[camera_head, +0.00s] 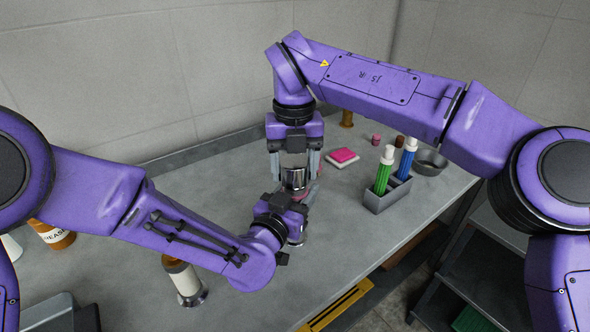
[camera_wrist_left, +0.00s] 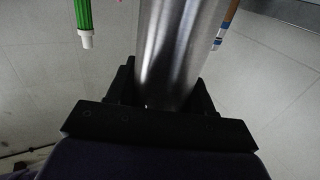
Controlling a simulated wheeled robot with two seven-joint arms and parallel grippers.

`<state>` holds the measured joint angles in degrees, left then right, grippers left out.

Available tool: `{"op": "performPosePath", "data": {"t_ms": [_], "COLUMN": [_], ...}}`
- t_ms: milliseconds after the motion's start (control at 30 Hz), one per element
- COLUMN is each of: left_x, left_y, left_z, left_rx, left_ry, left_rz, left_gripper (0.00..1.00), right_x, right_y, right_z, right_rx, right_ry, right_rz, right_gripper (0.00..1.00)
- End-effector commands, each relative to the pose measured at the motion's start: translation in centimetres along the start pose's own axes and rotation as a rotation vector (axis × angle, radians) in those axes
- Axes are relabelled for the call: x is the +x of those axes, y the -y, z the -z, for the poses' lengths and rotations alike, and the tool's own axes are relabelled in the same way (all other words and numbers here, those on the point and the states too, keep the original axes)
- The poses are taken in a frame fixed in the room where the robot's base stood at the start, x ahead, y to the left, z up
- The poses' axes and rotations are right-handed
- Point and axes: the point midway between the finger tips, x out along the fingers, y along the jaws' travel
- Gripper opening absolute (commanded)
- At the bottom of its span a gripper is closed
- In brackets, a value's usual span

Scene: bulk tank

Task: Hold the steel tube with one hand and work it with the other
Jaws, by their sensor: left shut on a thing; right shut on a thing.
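The steel tube (camera_head: 295,179) stands roughly upright above the bench near the middle of the head view, and it fills the centre of the left wrist view (camera_wrist_left: 180,45). My left gripper (camera_head: 300,198) is shut on it from the side; its two fingers lie on either side of the tube in the left wrist view (camera_wrist_left: 163,92). My right gripper (camera_head: 294,170) points down from above and is shut at the tube's upper end. The left gripper and wrist hide much of the tube's lower part, so I cannot tell whether it touches the bench.
A grey holder (camera_head: 389,198) with green (camera_head: 383,175) and blue (camera_head: 407,158) tubes stands to the right, near a metal bowl (camera_head: 431,161). A pink block (camera_head: 343,156) lies behind. A cream-and-brown bottle (camera_head: 184,280) stands front left.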

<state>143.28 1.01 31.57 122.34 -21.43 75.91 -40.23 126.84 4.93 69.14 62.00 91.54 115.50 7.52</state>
Motion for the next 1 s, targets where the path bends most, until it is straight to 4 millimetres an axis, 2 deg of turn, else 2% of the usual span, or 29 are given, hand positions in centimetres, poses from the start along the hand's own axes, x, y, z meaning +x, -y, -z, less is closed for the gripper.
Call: {"op": "performPosePath", "data": {"t_ms": [333, 600, 833, 867, 933, 1000], "left_x": [0.0, 0.0, 0.0, 0.0, 0.0, 0.0], "left_y": [0.0, 0.0, 0.0, 0.0, 0.0, 0.0], "left_z": [0.1, 0.1, 0.1, 0.1, 0.1, 0.1], "left_rx": [0.000, 0.000, 0.000, 0.000, 0.000, 0.000], "left_ry": [-0.002, -0.001, -0.001, -0.001, -0.001, -0.001], "left_rz": [0.000, 0.000, 0.000, 0.000, 0.000, 0.000], "left_gripper": [0.00, 0.00, 0.00, 0.58, 0.81, 0.81], "right_x": [-0.4, -3.9, -4.2, -4.2, -4.2, -4.2], "right_y": [0.0, 0.0, 0.0, 0.0, 0.0, 0.0], "right_z": [0.0, 0.0, 0.0, 0.0, 0.0, 0.0], "right_rx": [0.000, 0.000, 0.000, 0.000, 0.000, 0.000], "right_ry": [0.001, 0.003, 0.000, 0.000, 0.000, 0.000], "right_rz": [0.000, 0.000, -0.001, -0.001, -0.001, 0.000], "right_gripper": [0.27, 0.27, 0.27, 0.27, 0.27, 0.27]}}
